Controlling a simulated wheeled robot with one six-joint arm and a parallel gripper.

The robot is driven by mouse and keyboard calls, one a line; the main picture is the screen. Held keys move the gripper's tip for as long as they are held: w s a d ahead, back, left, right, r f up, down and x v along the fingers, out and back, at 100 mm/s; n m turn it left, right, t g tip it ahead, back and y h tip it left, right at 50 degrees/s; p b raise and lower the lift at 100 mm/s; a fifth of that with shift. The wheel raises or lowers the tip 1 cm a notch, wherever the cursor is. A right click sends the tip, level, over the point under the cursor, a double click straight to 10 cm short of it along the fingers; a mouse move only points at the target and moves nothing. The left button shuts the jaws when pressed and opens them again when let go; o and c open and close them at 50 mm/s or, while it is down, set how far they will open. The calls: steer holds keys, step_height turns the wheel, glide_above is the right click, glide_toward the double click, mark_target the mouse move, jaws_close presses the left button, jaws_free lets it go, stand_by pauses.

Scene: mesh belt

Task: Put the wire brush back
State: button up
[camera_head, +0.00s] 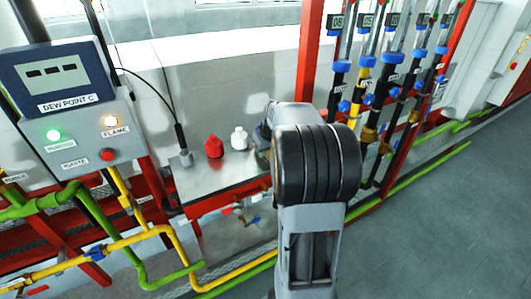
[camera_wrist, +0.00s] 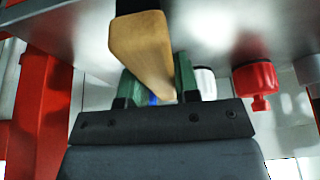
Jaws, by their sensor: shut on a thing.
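The wire brush shows in the wrist view as a tan wooden handle (camera_wrist: 142,48) with a dark part at the top edge of the picture; its bristles cannot be made out. My gripper (camera_wrist: 158,82) has green fingers on both sides of the wood and is shut on it. In the head view my own arm hides the gripper and the brush, at the right end of the small metal shelf (camera_head: 195,180). Whether the brush touches the shelf cannot be told.
A red bottle (camera_head: 213,146) and a white bottle (camera_head: 239,139) stand on the shelf, close left of my arm. A black probe on a cable (camera_head: 181,140) stands at its left. A control box (camera_head: 85,140) is farther left; vertical pipes (camera_head: 385,95) rise at right.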

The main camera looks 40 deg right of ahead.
steer(key=shift+f, duration=0.65)
steer(key=shift+f, duration=0.1)
steer(key=shift+f, duration=0.15)
steer(key=o, duration=0.9)
